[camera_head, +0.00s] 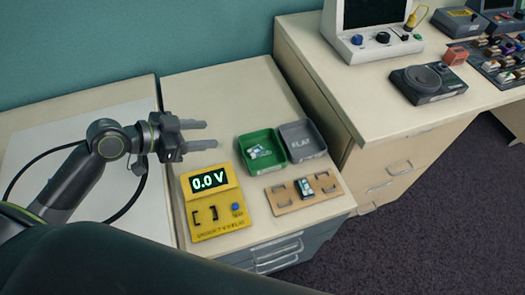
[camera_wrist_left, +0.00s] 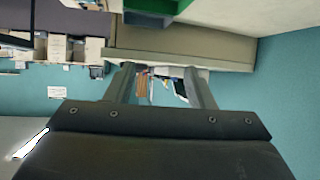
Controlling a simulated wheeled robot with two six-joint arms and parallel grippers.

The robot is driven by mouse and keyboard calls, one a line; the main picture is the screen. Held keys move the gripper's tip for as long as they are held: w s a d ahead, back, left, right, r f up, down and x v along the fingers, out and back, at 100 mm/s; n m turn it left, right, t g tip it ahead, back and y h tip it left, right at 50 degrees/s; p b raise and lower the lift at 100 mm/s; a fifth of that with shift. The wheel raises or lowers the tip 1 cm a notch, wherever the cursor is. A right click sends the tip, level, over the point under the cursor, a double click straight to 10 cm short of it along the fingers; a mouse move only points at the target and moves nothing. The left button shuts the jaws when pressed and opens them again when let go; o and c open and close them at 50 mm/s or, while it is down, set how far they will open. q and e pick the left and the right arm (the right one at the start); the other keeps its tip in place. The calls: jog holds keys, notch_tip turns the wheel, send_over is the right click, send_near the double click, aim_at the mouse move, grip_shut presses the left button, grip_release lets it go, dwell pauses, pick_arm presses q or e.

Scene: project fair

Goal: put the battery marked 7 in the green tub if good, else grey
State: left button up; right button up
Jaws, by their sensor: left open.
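A yellow tester (camera_head: 214,207) on the low cabinet top reads "0.0 V", and its slot looks empty. Behind it to the right stand the green tub (camera_head: 253,138) with a battery (camera_head: 260,151) in it and the grey tub (camera_head: 302,140), marked FLAT, which looks empty. A wooden rack (camera_head: 283,207) in front of the tubs holds one dark-and-light battery (camera_head: 305,187) between metal clips. The number on either battery is too small to read. My left gripper (camera_head: 205,134) is open and empty, above and behind the tester, left of the green tub. My right gripper is out of view.
A higher desk at the right holds a monitor unit (camera_head: 367,40), a dark round-topped device (camera_head: 428,82), a red block (camera_head: 455,55) and a tray of parts (camera_head: 497,60). A black cable lies on the left table. The cabinet top behind the tubs is clear.

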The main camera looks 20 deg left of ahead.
pick_arm(q)
jog(key=shift+v, duration=1.45)
jog(key=shift+s+f, duration=0.1)
